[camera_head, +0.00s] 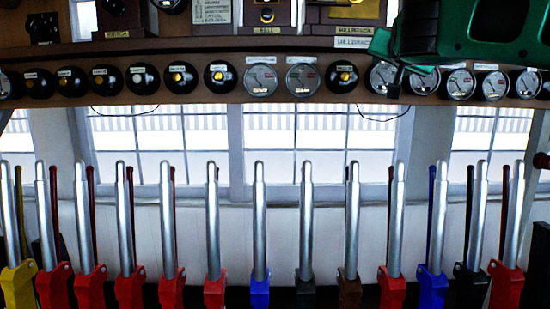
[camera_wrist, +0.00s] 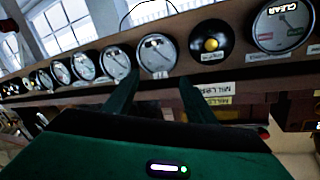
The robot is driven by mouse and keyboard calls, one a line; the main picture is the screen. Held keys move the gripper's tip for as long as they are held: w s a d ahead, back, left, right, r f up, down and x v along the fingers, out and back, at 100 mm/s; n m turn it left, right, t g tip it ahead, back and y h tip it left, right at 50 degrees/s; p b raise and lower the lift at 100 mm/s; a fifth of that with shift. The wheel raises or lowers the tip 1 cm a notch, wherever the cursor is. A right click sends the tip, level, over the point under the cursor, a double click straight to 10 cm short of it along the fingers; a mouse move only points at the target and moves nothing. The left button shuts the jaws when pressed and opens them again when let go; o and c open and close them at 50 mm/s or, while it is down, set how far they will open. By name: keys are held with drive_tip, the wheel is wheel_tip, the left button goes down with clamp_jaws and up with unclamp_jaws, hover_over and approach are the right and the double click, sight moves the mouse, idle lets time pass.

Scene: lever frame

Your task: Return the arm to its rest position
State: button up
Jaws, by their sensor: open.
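My arm, with green casing (camera_head: 480,30), is at the top right in the head view, in front of the instrument shelf. My gripper (camera_wrist: 157,84) shows in the wrist view with its two dark green fingers apart and nothing between them. Beyond the fingertips is a row of round dials, with a white-faced gauge (camera_wrist: 157,55) behind the gap. I cannot tell whether a fingertip touches the shelf. In the head view the lever frame's silver levers (camera_head: 260,220) stand upright in a row below, clear of my arm.
The wooden instrument shelf (camera_head: 220,115) spans the width, bearing gauges (camera_head: 261,80) and black round indicators (camera_head: 181,77). Thin black wires (camera_head: 125,112) hang below it. Lever bases (camera_head: 171,292) are red, blue, yellow, brown and black. Windows (camera_head: 160,150) lie behind; the space above the lever tops is clear.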

drive_tip(key=s+d+f+g, duration=0.3)
drive_tip(key=s+d+f, duration=0.15)
drive_tip(key=f, duration=0.45)
drive_tip(key=s+d+f+n+g, duration=0.1)
drive_tip(key=s+d+f+g, duration=0.3)
drive_tip(key=f, duration=0.6)
drive_tip(key=s+d+f+g, duration=0.1)
drive_tip(key=s+d+f, duration=0.4)
drive_tip(key=f, duration=0.4)
drive_tip(key=s+a+f+g+y, duration=0.1)
drive_tip(key=s+f+g, duration=0.3)
drive_tip(key=s+f, duration=0.7)
drive_tip(key=s+a+f+g+y, duration=0.1)
drive_tip(key=s+f+g+y, duration=0.3)
drive_tip(key=s+f, duration=0.7)
drive_tip(key=s, duration=0.6)
drive_tip(key=shift+f+g, duration=0.15)
drive_tip(key=shift+g, duration=0.15)
drive_tip(key=shift+w+f, duration=0.25)
drive_tip(key=shift+w, duration=0.4)
